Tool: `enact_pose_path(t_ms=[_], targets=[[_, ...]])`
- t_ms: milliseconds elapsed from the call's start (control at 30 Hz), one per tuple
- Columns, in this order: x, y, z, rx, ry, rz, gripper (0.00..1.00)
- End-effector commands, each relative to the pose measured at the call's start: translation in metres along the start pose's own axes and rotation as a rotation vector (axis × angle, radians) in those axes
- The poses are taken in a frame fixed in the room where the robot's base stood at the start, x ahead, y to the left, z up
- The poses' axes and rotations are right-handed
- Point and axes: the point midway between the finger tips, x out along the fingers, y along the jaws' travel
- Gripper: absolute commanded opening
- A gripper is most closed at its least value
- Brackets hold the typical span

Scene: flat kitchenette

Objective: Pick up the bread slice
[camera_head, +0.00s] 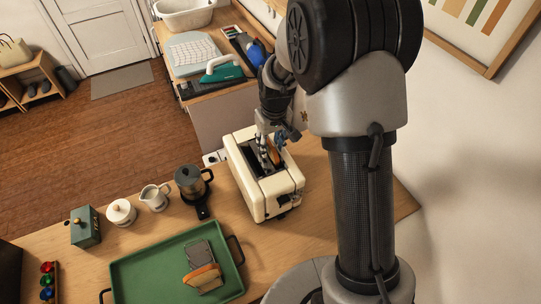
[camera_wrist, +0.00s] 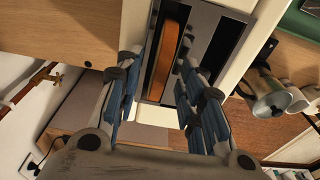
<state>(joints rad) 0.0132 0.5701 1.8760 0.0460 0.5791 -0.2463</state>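A bread slice (camera_head: 273,153) with a brown crust stands upright in one slot of the cream toaster (camera_head: 272,199). In the wrist view the slice (camera_wrist: 163,57) shows edge-on in the left slot of the toaster (camera_wrist: 136,28); the right slot looks empty. My gripper (camera_head: 271,138) is over the toaster, pointing down. In the wrist view my gripper (camera_wrist: 161,72) is open, its two blue-padded fingers apart on either side of the slice's near end. I see no clear contact with the slice. How deep the slice sits is hard to tell.
A green tray (camera_head: 140,272) holds a metal rack (camera_head: 200,252) and another bread piece (camera_head: 202,276). A dark press jug (camera_head: 190,181), white pitcher (camera_head: 155,197), sugar pot (camera_head: 121,212) and green tea tin (camera_head: 84,227) stand left of the toaster. The wall is close on the right.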

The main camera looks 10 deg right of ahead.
Motion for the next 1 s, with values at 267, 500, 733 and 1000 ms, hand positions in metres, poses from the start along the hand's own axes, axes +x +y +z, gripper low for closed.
enact_pose_path(t_ms=[267,500,733,1000], targets=[[-0.0003,0.0000,-0.0005,0.000,0.001,0.000,0.31],[-0.0004,0.0001,-0.0005,0.000,0.001,0.000,0.15],[-0.0005,0.0001,-0.0005,0.000,0.001,0.000,0.00],[-0.0005,0.0001,-0.0006,0.000,0.002,0.000,0.00]])
